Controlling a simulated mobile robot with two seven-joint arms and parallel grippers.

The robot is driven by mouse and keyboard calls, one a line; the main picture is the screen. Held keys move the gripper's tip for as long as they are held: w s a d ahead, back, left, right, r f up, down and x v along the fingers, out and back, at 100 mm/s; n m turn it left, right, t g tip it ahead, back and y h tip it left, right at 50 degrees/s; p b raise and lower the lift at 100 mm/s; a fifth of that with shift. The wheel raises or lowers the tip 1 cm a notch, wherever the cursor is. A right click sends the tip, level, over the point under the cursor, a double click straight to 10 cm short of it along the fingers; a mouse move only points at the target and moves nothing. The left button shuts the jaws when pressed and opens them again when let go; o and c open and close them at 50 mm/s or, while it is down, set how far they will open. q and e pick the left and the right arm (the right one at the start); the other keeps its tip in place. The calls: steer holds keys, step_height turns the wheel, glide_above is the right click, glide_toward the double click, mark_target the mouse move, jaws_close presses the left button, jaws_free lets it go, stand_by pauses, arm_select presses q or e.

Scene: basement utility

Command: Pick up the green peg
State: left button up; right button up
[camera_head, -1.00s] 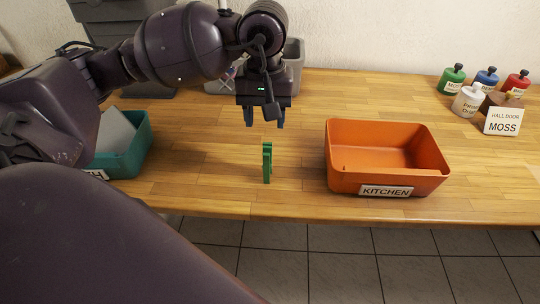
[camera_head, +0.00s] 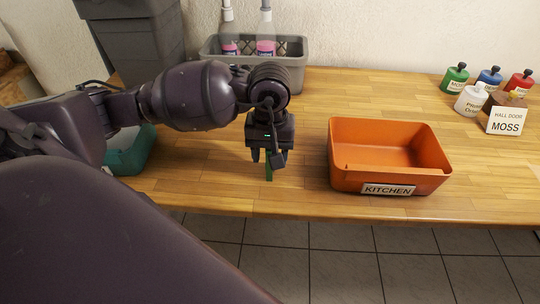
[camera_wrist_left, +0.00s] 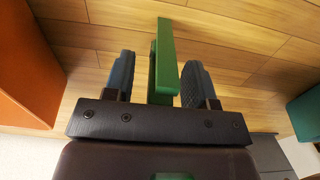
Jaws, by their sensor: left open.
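My left gripper (camera_head: 268,158) points down over the peg and is open. In the left wrist view the peg (camera_wrist_left: 165,62) shows between the two fingers of the gripper (camera_wrist_left: 157,82), with a gap on the left and little room to the right finger. My right gripper is not in view.
The orange bin (camera_head: 345,181) labelled KITCHEN stands to the right. A teal bin (camera_head: 130,158) is at left, partly behind my arm. A grey crate (camera_head: 298,48) with bottles stands at the back.

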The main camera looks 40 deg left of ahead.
arm_select(q)
jaws_close()
steer(key=shift+r, duration=0.1)
